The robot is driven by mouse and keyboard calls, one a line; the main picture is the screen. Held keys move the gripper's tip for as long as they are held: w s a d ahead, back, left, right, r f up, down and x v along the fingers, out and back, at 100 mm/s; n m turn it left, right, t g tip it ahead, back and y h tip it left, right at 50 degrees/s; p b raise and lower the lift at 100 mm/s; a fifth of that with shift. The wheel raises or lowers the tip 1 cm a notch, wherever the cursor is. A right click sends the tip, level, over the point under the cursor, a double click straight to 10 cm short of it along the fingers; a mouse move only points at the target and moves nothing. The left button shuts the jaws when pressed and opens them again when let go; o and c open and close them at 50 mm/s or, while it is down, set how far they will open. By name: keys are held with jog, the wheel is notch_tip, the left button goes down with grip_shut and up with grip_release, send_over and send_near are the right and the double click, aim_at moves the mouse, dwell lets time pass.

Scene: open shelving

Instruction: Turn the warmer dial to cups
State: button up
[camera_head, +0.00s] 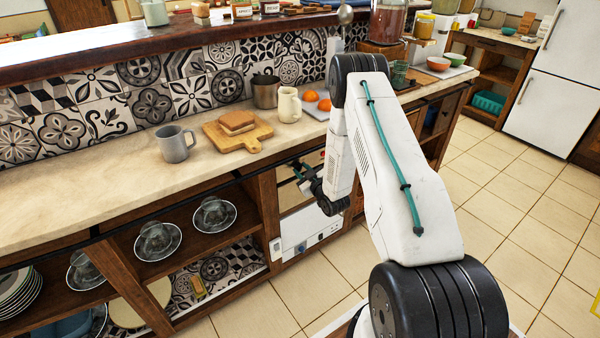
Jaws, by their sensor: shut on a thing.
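The warmer appears to be the built-in unit with a pale front (295,222) below the counter, in the middle of the head view. My gripper (302,172) is at the upper part of this front, just under the counter edge. It is small and dark in the picture, and shut on what appears to be the warmer dial. The dial itself is hidden by my gripper and wrist, so I cannot tell its setting. Small knobs (301,247) show on the lower panel of the unit, apart from my gripper.
On the counter (90,190) above stand a grey mug (174,144), a wooden board (240,139) with bread, a cream jug (289,105) and a metal pot (265,92). Open shelves with glass bowls (157,240) lie to the left. The tiled floor (520,190) at right is clear.

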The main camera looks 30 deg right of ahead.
jog(key=shift+s+d+f, duration=0.1)
jog(key=shift+s+f, duration=0.05)
dwell(0.6)
jog(key=o, duration=0.9)
jog(key=shift+o, duration=0.3)
jog(key=s, duration=0.7)
jog(key=shift+s+a+r, duration=0.25)
jog(key=shift+s+r, duration=0.05)
jog(key=shift+s, duration=0.05)
